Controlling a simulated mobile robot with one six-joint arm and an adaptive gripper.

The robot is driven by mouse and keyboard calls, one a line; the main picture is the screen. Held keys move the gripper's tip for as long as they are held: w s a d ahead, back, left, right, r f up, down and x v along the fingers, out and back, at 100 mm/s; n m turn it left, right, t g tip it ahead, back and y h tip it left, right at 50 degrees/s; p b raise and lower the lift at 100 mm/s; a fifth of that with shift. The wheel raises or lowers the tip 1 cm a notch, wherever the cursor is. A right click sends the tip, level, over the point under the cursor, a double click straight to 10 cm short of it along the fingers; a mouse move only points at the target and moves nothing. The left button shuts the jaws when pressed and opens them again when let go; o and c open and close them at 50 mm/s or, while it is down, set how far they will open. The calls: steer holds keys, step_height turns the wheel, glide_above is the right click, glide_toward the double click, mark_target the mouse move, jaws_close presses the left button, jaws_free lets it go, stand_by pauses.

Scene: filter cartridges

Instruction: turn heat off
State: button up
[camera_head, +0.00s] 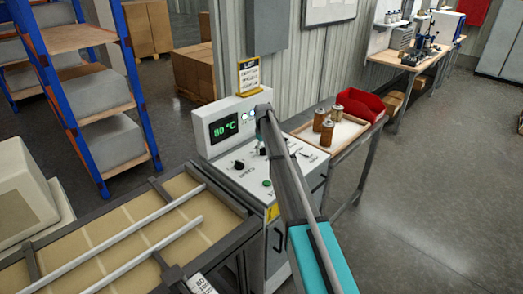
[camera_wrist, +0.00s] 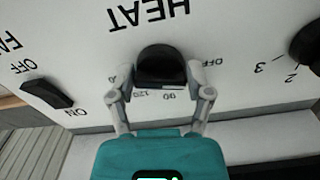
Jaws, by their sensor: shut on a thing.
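The white control panel (camera_head: 250,150) stands at the middle of the head view, with a green display (camera_head: 223,128) reading 80 °C. In the wrist view, the black HEAT knob (camera_wrist: 160,66) sits below the upside-down HEAT label. OFF is printed to its right, with 90 and 120 at its lower edge. A pale line shows on the knob near 90; its exact setting is unclear. My gripper (camera_wrist: 161,76) is shut on this knob, one finger on each side. In the head view, my arm largely hides the gripper and knob.
A rocker switch (camera_wrist: 46,93) marked ON and OFF lies left of the knob, and another black knob (camera_wrist: 305,47) lies right. A wooden tray (camera_head: 300,132) with brown cartridges (camera_head: 327,131) and a red bin (camera_head: 361,105) stand beside the panel. A railed conveyor (camera_head: 110,235) is at front left.

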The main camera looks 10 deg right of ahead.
steer(key=shift+a, duration=0.1)
stand_by(0.7)
steer(key=o, duration=1.1)
steer(key=shift+o, duration=0.2)
